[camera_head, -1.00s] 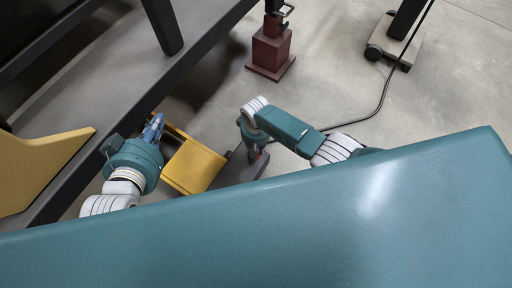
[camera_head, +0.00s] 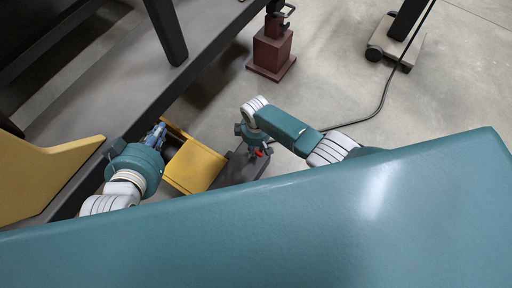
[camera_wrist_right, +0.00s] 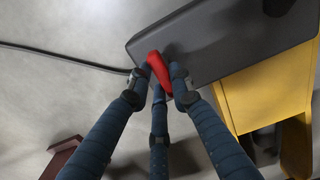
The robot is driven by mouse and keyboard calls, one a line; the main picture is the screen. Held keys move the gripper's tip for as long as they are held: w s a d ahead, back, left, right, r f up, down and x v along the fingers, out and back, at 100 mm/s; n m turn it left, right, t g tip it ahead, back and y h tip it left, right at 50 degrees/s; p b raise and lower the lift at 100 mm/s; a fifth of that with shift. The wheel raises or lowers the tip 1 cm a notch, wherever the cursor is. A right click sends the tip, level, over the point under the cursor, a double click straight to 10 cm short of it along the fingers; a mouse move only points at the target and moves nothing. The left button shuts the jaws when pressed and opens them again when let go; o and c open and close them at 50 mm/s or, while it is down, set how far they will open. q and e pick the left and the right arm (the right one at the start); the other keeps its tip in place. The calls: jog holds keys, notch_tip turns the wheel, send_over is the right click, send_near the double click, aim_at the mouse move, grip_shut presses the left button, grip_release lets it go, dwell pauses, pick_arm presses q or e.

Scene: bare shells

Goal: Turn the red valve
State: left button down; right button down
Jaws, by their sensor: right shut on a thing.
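The red valve (camera_wrist_right: 158,72) is a red handle on a dark grey block (camera_wrist_right: 215,40) in the right wrist view. It also shows as a small red spot (camera_head: 259,154) in the head view. My right gripper (camera_wrist_right: 160,84) is shut on it, with its blue fingers around the handle. In the head view my right gripper (camera_head: 256,146) points down over the grey block. My left gripper (camera_head: 155,135) is beside the yellow box, at the edge of the dark bench; its opening cannot be made out. The base of the valve is partly hidden by my fingers.
A yellow box (camera_head: 194,166) stands between my two grippers. A dark red stand (camera_head: 271,52), a wheeled base (camera_head: 396,42) and a black cable (camera_head: 385,90) are on the floor. Open floor lies to the right.

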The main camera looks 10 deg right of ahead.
jog(key=shift+s, duration=0.1)
dwell(0.3)
jog(key=c, duration=1.5)
grip_release()
jog(key=shift+c, duration=0.2)
jog(key=shift+r, duration=0.15)
notch_tip(320, 180, up, 12)
jog(key=shift+d+f, duration=0.1)
jog(key=shift+f, duration=0.1)
